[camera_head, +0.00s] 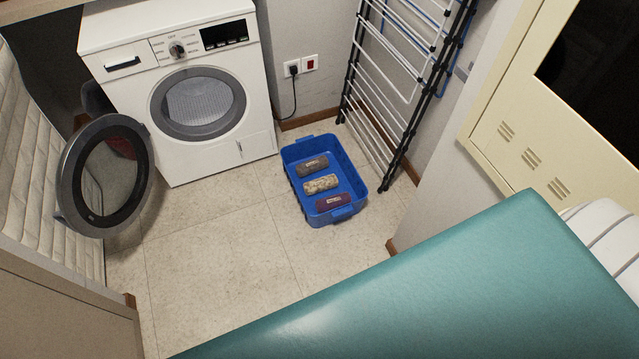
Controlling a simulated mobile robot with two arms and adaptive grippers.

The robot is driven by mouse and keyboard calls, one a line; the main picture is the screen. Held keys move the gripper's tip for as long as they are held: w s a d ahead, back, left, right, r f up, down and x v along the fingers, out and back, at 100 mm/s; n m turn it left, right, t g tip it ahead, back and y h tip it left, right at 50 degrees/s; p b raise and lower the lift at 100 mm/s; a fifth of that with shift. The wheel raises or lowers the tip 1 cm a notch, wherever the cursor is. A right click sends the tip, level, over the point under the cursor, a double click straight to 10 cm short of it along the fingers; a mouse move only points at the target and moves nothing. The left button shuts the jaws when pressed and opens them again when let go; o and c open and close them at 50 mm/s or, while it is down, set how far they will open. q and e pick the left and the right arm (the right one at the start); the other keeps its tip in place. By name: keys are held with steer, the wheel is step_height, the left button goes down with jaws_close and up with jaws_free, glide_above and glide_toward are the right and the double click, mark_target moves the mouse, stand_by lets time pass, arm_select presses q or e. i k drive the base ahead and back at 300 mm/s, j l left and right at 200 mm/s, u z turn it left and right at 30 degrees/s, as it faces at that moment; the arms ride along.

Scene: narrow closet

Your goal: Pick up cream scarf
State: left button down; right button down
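The cream scarf (320,184) is a rolled, mottled cream bundle with a pale label. It lies in the blue bin (353,165) on the floor, between two other rolls. A dark brown roll (312,166) lies behind it and a maroon roll (333,202) lies in front of it. The three rolls lie roughly parallel, with small gaps between them. Neither of my grippers shows in this view.
A white washing machine (168,150) stands behind left. A round door (103,175) stands open at left. A folded drying rack (398,95) leans on the right wall. A large teal surface (450,285) fills the lower right. The tiled floor (215,255) is clear.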

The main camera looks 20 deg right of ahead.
mark_target(322, 184)
steer(key=z, duration=0.65)
steer(key=i+j+z, duration=0.15)
steer(key=i+z, duration=0.2)
steer(key=z, duration=0.15)
steer(key=i+j+z, duration=0.25)
steer(key=z, duration=0.25)
